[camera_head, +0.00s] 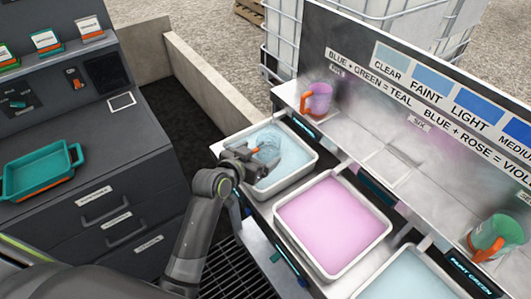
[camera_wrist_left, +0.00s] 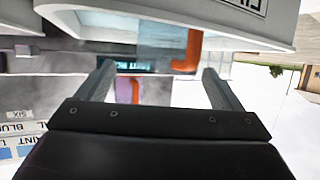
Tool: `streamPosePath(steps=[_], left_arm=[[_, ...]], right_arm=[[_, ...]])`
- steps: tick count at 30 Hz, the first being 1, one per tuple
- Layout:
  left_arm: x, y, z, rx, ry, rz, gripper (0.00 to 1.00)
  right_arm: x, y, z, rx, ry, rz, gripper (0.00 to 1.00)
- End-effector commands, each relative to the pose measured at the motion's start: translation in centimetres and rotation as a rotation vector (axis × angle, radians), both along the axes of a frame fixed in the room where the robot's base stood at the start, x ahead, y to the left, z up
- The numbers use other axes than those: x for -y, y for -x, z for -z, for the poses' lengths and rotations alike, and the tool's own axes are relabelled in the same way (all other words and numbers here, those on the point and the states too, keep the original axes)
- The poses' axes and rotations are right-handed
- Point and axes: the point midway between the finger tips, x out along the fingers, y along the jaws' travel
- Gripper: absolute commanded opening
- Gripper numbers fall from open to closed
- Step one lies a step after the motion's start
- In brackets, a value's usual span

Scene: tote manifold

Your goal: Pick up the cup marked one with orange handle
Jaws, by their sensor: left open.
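A clear, bluish cup (camera_head: 268,142) stands in the light blue liquid of the upper white tray (camera_head: 311,163). In the left wrist view, which is upside down, a see-through cup (camera_wrist_left: 160,38) with an orange handle (camera_wrist_left: 187,52) shows ahead, a little beyond the fingers. My left gripper (camera_head: 257,157) is open above the tray, close beside the clear cup; its spread fingers also show in the wrist view (camera_wrist_left: 160,82). I cannot tell if they touch the cup. No number is readable on it. My right gripper is out of view.
A purple cup (camera_head: 319,99) and a green cup (camera_head: 492,236), both with orange handles, stand on the back ledge. A tray of pink liquid (camera_head: 334,222) sits nearer, then another blue one (camera_head: 410,276). A teal tray (camera_head: 40,168) lies on the left cabinet.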

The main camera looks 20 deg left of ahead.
Motion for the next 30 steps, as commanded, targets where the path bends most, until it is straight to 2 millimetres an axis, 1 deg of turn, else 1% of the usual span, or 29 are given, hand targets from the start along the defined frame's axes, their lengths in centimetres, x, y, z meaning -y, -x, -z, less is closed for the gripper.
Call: streamPosePath(steps=[1, 5, 9, 13, 20, 23, 30], left_arm=[[0.1, -0.6, -0.1, 0.0, -0.001, 0.0, 0.87], [0.2, -2.2, 0.2, -0.001, -0.001, 0.0, 0.87], [0.5, -3.4, 0.9, -0.001, 0.0, 0.0, 0.87], [0.7, -3.9, 1.2, 0.001, 0.0, -0.001, 0.87], [0.7, -4.0, 1.2, 0.001, 0.0, -0.001, 0.87], [0.7, -4.0, 1.2, 0.001, 0.0, -0.001, 0.77], [0.7, -3.9, 1.2, 0.001, 0.0, -0.001, 0.46]], right_arm=[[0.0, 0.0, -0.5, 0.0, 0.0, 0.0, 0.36], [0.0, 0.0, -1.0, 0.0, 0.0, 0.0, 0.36], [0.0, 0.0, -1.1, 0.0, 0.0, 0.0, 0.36], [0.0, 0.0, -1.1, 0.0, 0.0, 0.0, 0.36], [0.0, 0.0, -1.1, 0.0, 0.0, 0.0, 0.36], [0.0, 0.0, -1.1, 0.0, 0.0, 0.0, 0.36], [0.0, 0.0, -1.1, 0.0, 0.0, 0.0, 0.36]])
